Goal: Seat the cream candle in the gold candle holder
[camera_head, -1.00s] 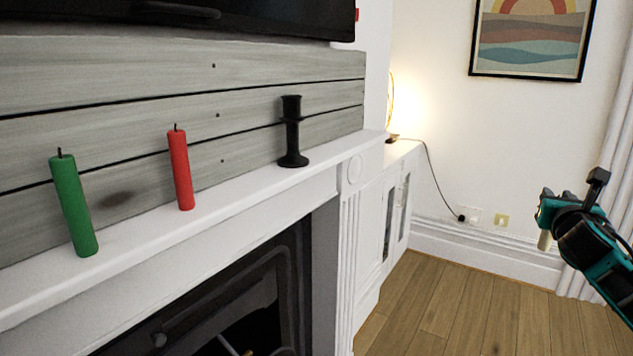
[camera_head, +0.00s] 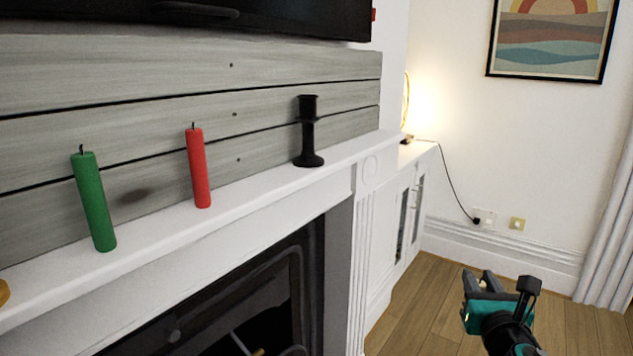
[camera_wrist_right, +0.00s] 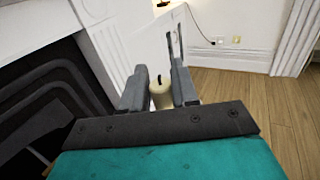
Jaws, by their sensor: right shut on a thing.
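The cream candle (camera_wrist_right: 161,97) with a dark wick stands between the fingers of my right gripper (camera_wrist_right: 160,80) in the wrist view. The right gripper is shut on it. In the head view the right gripper (camera_head: 479,284) is at the lower right, over the floor and right of the fireplace; the candle cannot be made out there. A small piece of a gold object (camera_head: 3,292) shows on the mantel at the left picture edge; it is cut off, so I cannot tell whether it is the gold candle holder. My left gripper is not in view.
A green candle (camera_head: 95,202), a red candle (camera_head: 198,170) and a black candle holder (camera_head: 308,140) stand on the white mantel (camera_head: 240,198). A TV (camera_head: 270,12) hangs above. A white cabinet (camera_head: 412,190) stands beyond the fireplace. Floor at right is clear.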

